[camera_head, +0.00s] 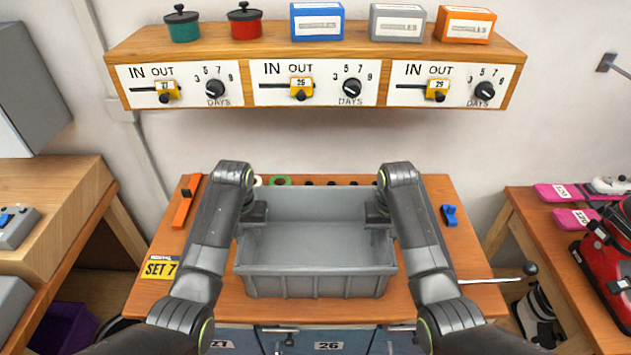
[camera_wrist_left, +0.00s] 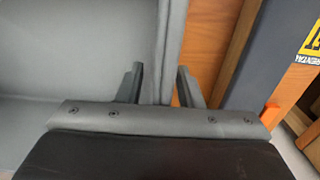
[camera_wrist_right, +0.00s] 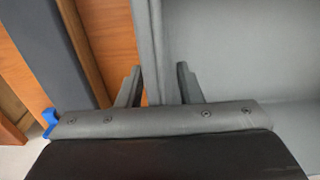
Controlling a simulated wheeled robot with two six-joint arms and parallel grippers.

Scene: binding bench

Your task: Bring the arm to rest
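A grey open-topped tote (camera_head: 318,284) stands on the wooden bench (camera_head: 150,300) and looks empty. My left gripper (camera_head: 258,212) is at its left wall and my right gripper (camera_head: 373,212) at its right wall. In the left wrist view the left fingers (camera_wrist_left: 161,88) stand apart on both sides of the tote's rim (camera_wrist_left: 171,40). In the right wrist view the right fingers (camera_wrist_right: 160,88) likewise straddle the rim (camera_wrist_right: 156,40). Gaps show beside the rim, so both look open. The fingertips are hidden in the head view.
An orange bar-shaped tool (camera_head: 184,205) and a yellow SET 7 label (camera_head: 159,268) are left of the tote. A blue clip (camera_head: 450,215) lies right. A black-knobbed lever (camera_head: 530,268) sticks out at the right edge. A shelf (camera_head: 318,52) with dials hangs behind.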

